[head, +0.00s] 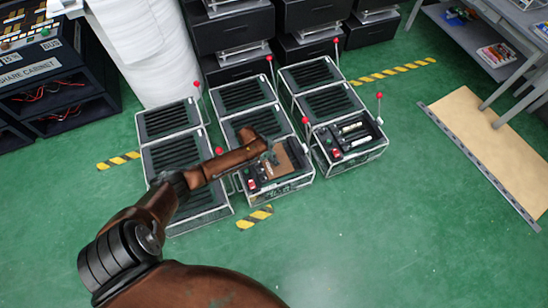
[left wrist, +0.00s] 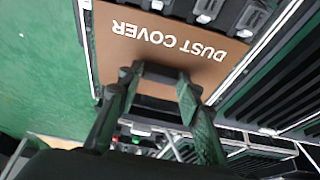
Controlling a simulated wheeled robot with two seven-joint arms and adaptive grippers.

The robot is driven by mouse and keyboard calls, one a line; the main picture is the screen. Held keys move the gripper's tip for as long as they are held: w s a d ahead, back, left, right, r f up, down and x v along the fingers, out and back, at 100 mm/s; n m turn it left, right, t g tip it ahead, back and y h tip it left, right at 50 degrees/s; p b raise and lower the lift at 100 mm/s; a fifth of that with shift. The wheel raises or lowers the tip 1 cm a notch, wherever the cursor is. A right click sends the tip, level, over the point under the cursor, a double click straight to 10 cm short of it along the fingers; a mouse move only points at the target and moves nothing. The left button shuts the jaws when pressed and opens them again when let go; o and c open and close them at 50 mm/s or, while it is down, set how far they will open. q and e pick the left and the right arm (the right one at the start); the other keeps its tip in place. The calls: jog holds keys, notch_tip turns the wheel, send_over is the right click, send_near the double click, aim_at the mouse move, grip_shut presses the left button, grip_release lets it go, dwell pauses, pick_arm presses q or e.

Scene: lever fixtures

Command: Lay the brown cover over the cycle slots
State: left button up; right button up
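The brown cover (head: 292,156) shows in the head view on the middle front case (head: 262,189), partly hidden by my left arm. In the left wrist view the cover (left wrist: 165,50) fills the upper middle, with white "DUST COVER" lettering upside down. My left gripper (head: 268,156) is over the cover. In the left wrist view its fingers (left wrist: 158,76) stand apart, with a dark bar across the gap at the tips. I cannot tell whether they grip the bar. The slots under the cover are hidden. My right gripper is not in view.
Several wire-framed cases with dark ribbed tops stand around, with red-knobbed levers (head: 269,59) upright at corners. The right front case (head: 345,133) shows open slots and buttons. A white roll (head: 130,50) and a cabinet (head: 50,75) stand left. Green floor in front is clear.

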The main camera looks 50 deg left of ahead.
pick_arm(q)
jog(key=o, duration=0.5)
